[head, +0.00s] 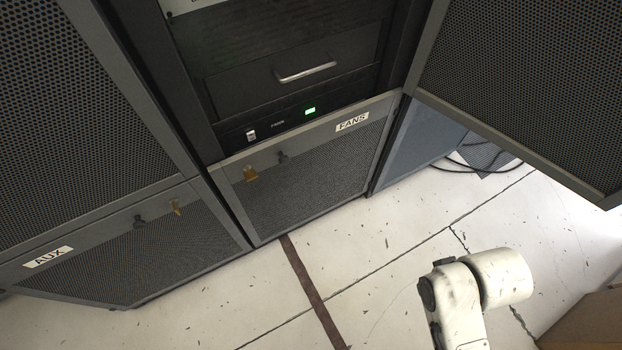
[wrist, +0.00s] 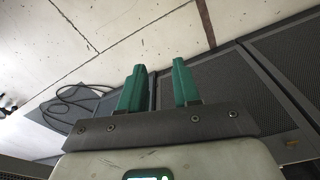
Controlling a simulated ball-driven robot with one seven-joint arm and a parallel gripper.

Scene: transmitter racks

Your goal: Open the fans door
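The fans door (head: 315,185) is a grey-framed dark mesh panel low on the middle rack in the head view, with a white FANS label (head: 353,122) at its upper right. It looks shut. A brass latch-like piece (head: 250,174) and a small dark knob (head: 282,157) sit near its top left. In the wrist view my gripper (wrist: 159,65) has two green fingers apart, with nothing between them. A mesh panel that appears to be the fans door (wrist: 215,88) shows beyond the fingers, apart from them. My gripper is outside the head view.
The AUX door (head: 150,250) is at left. A large mesh door (head: 525,80) juts out at upper right. A drawer handle (head: 306,73) and green light (head: 310,111) are above. Black cables (head: 480,160) lie on the floor at right. A brown box (head: 590,325) stands lower right. Floor in front is clear.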

